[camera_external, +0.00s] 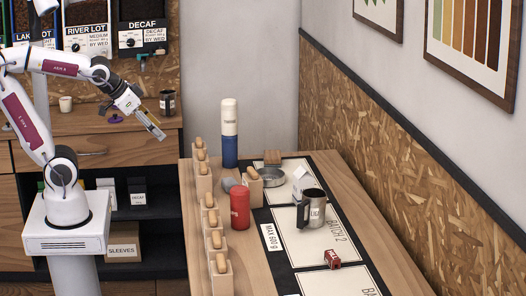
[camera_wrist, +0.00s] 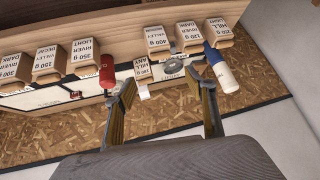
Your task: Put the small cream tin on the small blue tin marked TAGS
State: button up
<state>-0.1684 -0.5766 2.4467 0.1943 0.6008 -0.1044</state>
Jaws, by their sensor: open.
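A tall upright cylinder (camera_external: 229,132) stands at the back left of the table, blue below and cream above, with small unreadable lettering on the cream part. I cannot tell whether it is one bottle or a cream tin on a blue one. It also shows in the wrist view (camera_wrist: 221,70), beside the right finger. I cannot make out TAGS anywhere or pick out a separate small blue tin. A small whitish object (camera_external: 302,175) stands behind the mug; its kind is unclear. My gripper (camera_external: 158,135) is open and empty, in the air left of the table.
A steel mug (camera_external: 312,209), a red canister (camera_external: 240,207), a round metal dish (camera_external: 267,177) and a small red box (camera_external: 332,259) stand on the table. A panelled wall (camera_external: 365,140) bounds the right side.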

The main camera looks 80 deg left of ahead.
jog(key=s+d+f+m+g+h, duration=0.1)
jog(key=s+d+f+h, duration=0.1)
jog(key=s+d, duration=0.6)
jog(key=shift+s+d+f+m+g+h, duration=0.2)
jog(key=shift+f+m+g+h, duration=0.1)
jog(key=shift+m+g, duration=0.1)
